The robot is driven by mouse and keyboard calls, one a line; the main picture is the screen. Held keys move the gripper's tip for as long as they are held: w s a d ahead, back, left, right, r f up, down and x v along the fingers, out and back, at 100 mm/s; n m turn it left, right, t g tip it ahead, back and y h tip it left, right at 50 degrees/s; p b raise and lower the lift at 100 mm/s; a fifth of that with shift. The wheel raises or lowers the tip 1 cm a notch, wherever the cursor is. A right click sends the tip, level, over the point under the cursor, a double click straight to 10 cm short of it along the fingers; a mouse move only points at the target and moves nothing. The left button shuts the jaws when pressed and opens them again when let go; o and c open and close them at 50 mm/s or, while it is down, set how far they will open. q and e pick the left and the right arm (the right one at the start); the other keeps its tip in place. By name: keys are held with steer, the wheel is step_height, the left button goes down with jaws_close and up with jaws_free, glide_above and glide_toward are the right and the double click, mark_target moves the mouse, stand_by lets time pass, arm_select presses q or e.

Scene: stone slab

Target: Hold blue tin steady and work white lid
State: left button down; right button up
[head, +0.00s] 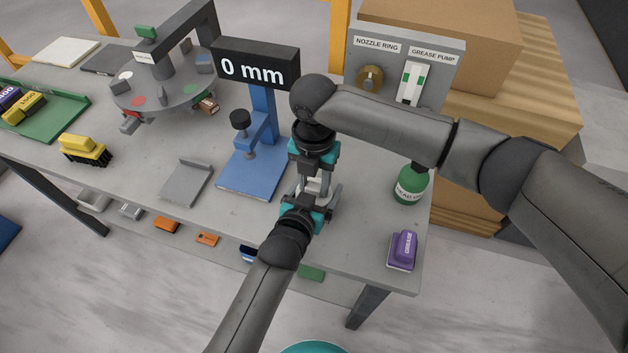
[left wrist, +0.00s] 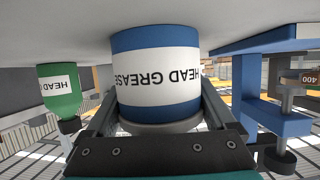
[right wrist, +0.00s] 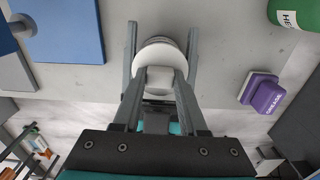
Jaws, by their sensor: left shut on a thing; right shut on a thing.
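The blue tin (left wrist: 155,42) has a white label reading "HEAD GREASE", upside down in the left wrist view. My left gripper (head: 318,198) is shut around the tin's sides, one finger on each side. The white lid (right wrist: 158,52) is a pale round disc with a raised block on it in the right wrist view. My right gripper (head: 316,172) comes from above and is shut on that block (right wrist: 159,80), between its fingers. In the head view the grippers hide most of the tin and lid. I cannot tell if the lid is loose.
A blue stand (head: 250,175) with a "0 mm" display is left of the grippers. A grey tray (head: 186,184) and rotary rack (head: 165,88) lie farther left. The bench's front edge is close.

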mark_target(314, 186)
jaws_close()
steer(key=shift+r, duration=0.25)
steer(key=shift+a+r, duration=0.1)
steer(key=shift+r, duration=1.05)
steer(key=shift+r, duration=0.35)
steer(key=o, duration=0.5)
jaws_free()
steer(key=shift+w, duration=0.1)
steer(key=o, duration=0.5)
steer(key=shift+f, duration=0.2)
steer(key=shift+o, duration=0.2)
